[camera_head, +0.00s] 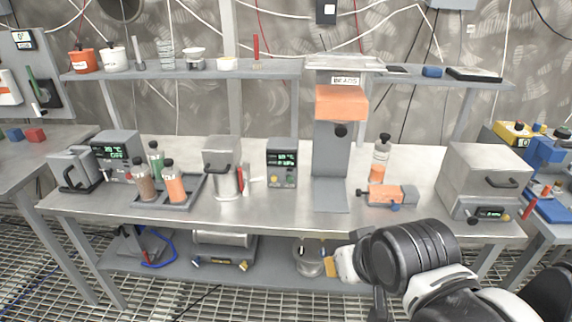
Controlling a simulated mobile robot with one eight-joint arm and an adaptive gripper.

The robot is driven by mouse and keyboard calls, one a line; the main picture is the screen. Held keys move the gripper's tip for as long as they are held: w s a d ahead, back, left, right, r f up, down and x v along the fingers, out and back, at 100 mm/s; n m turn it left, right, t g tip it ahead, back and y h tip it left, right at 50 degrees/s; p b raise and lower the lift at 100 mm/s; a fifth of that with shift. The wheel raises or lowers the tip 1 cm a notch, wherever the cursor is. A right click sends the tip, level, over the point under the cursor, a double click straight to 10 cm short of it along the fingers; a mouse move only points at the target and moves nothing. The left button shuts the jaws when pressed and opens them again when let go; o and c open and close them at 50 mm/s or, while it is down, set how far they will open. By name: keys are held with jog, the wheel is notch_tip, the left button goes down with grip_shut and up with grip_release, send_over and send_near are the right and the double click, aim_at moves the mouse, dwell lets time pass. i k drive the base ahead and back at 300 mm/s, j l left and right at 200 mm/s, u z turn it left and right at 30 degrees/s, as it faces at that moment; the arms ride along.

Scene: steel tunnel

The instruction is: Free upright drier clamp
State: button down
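An upright clear bottle-like cylinder with orange fill and a dark cap (380,160), which looks like the drier, stands on the right half of the steel bench. Just in front of it is a low orange-and-grey block with small knobs (384,194), possibly its clamp. I cannot tell whether the block grips the cylinder or only sits before it. My black and white arm reaches in from the lower right, in front of the bench edge and below the block. Its gripper end is not clearly visible, and no contact with the cylinder or block shows.
A tall grey press with an orange head (341,103) stands left of the cylinder. A grey box with a handle (483,182) is to the right. A tray of bottles (188,194) and a display unit (282,164) are further left. Bare bench lies between the block and the box.

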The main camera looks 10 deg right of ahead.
aim_at(242, 181)
jog(key=i+j, duration=0.75)
jog(key=i, duration=0.2)
